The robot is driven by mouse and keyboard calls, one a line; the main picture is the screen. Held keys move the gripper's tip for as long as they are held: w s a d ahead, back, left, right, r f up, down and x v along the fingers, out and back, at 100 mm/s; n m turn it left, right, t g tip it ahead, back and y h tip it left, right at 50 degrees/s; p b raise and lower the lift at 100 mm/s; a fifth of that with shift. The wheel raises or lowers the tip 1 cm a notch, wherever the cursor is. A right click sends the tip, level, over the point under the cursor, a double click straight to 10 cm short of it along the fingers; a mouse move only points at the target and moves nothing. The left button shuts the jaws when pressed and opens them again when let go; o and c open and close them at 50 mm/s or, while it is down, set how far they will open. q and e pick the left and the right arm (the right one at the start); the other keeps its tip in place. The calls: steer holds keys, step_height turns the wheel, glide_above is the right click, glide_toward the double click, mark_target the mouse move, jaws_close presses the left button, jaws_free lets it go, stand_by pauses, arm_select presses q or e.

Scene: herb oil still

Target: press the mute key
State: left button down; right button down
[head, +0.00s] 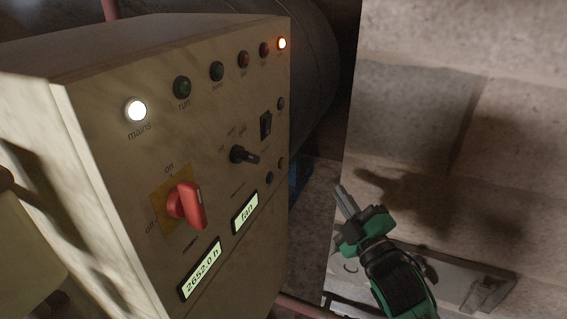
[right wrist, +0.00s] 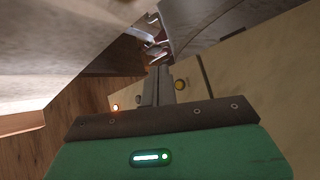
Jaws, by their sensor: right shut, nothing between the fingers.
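The control panel (head: 215,140) is a cream cabinet with lamps, switches and small round buttons. No readable label marks the mute key. Small round buttons sit near the panel's right edge: a dark one (head: 281,103), a brownish one (head: 281,163) and another dark one (head: 269,178). My right gripper (head: 342,190) is shut and empty, to the right of the panel and apart from it in the head view. My left gripper is not in view.
The red rotary switch (head: 186,204), black selector knob (head: 243,155) and black rocker switch (head: 266,124) stand on the panel. A block wall (head: 420,100) stands behind my right arm.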

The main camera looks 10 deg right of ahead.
mark_target(283, 163)
steer(key=r, duration=0.1)
steer(key=r+n+t+y, duration=0.1)
steer(key=r+n+y, duration=0.1)
steer(key=r, duration=0.1)
steer(key=shift+a, duration=0.3)
steer(key=w+a, duration=0.5)
steer(key=a, duration=0.2)
steer(key=shift+a, duration=0.15)
stand_by(2.0)
steer(key=shift+w+a, duration=0.15)
steer(key=shift+a, duration=0.2)
steer(key=shift+w+a, duration=0.2)
steer(key=shift+a, duration=0.1)
stand_by(0.6)
steer(key=shift+s+d, duration=0.1)
steer(key=shift+d, duration=0.05)
stand_by(0.3)
steer(key=shift+s+d, duration=0.35)
steer(key=shift+d, duration=0.15)
